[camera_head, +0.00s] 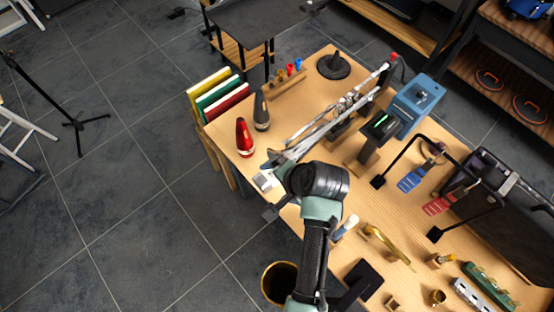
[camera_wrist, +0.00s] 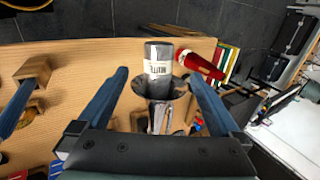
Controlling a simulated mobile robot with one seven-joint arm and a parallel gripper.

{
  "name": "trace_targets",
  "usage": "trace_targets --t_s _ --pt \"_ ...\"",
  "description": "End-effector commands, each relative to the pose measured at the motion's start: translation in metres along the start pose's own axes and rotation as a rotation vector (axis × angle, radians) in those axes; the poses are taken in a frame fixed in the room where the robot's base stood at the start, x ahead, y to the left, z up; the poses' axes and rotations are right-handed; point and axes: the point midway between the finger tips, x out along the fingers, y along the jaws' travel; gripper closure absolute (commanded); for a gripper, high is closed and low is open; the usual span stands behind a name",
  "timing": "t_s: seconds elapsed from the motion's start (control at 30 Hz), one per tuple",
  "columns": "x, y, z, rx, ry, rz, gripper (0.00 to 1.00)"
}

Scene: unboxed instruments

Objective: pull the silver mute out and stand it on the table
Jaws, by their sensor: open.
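The silver mute (camera_wrist: 158,62) is a grey cylinder with a white label, seen in the wrist view. Its lower part sits in the flared bell (camera_wrist: 178,87) of a silver instrument, and its end stands out beyond the rim. In the head view the mute's pale end (camera_head: 265,181) shows just left of my wrist. My gripper (camera_wrist: 157,76) is open, with one blue finger on each side of the mute and bell. Gaps show between the fingers and the mute. In the head view my wrist hides part of the bell.
A red mute (camera_head: 244,138) and a dark grey mute (camera_head: 261,112) stand near the table's left edge. Coloured books (camera_head: 222,95) stand beyond them. Bare wooden tabletop (camera_head: 283,124) lies right of the mutes. The instrument's tubing (camera_head: 345,104) runs up to the right.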

Motion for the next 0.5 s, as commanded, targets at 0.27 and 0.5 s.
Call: trace_targets --t_s 0.27,0.5 --pt "0.026 0.002 -0.001 -0.006 0.004 0.000 0.00" --pt "0.049 0.002 -0.002 -0.006 0.005 -0.001 0.00"
